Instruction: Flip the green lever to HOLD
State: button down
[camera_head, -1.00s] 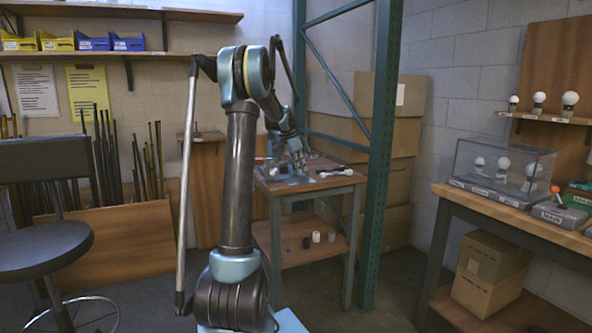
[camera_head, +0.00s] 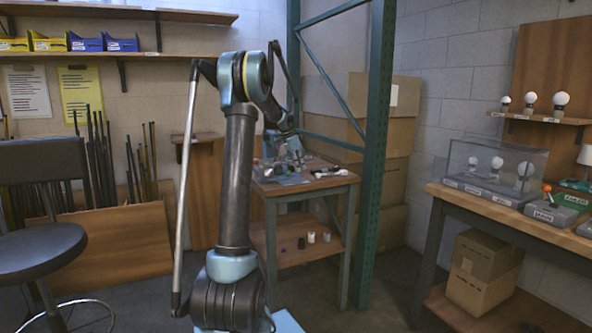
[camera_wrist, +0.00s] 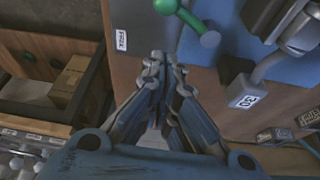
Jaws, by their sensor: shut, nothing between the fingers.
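In the head view my gripper (camera_head: 297,156) is over the small wooden table (camera_head: 315,185); the lever cannot be made out there.
A grey block with a label (camera_wrist: 243,99) and metal parts lie right of the lever. In the head view, a green rack post (camera_head: 376,150) stands right of the small table, with cardboard boxes (camera_head: 400,125) behind. A bench at right holds a clear case with bulbs (camera_head: 490,165).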

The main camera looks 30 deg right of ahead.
jog(key=shift+s+d+r, duration=0.25)
jog(key=shift+d+r, duration=0.45)
jog(key=shift+d, duration=0.25)
jog(key=v, duration=0.8)
jog(key=shift+w+r, duration=0.2)
jog(key=shift+r, duration=0.2)
jog(key=shift+a, duration=0.15)
